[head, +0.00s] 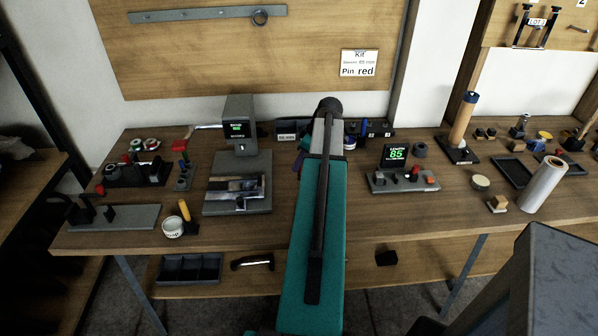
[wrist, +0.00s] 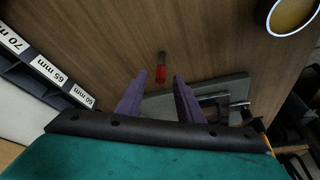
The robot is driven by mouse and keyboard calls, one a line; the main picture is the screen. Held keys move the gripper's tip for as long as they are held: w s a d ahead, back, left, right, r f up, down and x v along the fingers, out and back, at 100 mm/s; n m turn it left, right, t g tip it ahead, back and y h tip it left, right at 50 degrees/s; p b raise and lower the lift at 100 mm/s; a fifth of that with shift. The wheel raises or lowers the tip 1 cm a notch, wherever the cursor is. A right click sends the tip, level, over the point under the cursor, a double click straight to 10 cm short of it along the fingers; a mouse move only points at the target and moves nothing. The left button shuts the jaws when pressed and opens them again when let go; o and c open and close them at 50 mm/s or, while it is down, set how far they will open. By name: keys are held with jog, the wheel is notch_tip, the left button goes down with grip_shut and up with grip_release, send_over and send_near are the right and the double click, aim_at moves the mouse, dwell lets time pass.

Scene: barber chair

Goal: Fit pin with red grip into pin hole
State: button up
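In the wrist view a pin with a red grip (wrist: 161,72) lies on the wooden bench; its dark tip points away from my gripper. My gripper (wrist: 155,84) has two purple fingers spread apart, with the red grip in line with the gap between them. Nothing is held. I cannot tell how high the fingers are above the bench. In the head view my teal arm hides the pin and most of my gripper; a bit of purple finger (head: 299,161) shows beside the arm. I cannot make out the pin hole.
In the wrist view a grey plate with a black bracket (wrist: 222,99) lies right of the fingers, labelled bins (wrist: 40,70) stand left, and a round white-rimmed dish (wrist: 292,14) is at top right.

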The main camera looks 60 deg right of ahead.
dwell(0.3)
grip_shut()
jog(key=shift+r, duration=0.15)
jog(key=shift+r+b, duration=0.65)
jog(key=shift+r, duration=0.95)
jog(key=s+a+r+b, duration=0.1)
jog(key=s+a+b, duration=0.2)
jog(key=s+a, duration=0.7)
jog(key=shift+s+r, duration=0.25)
jog(key=shift+s, duration=0.9)
jog(key=shift+a, duration=0.1)
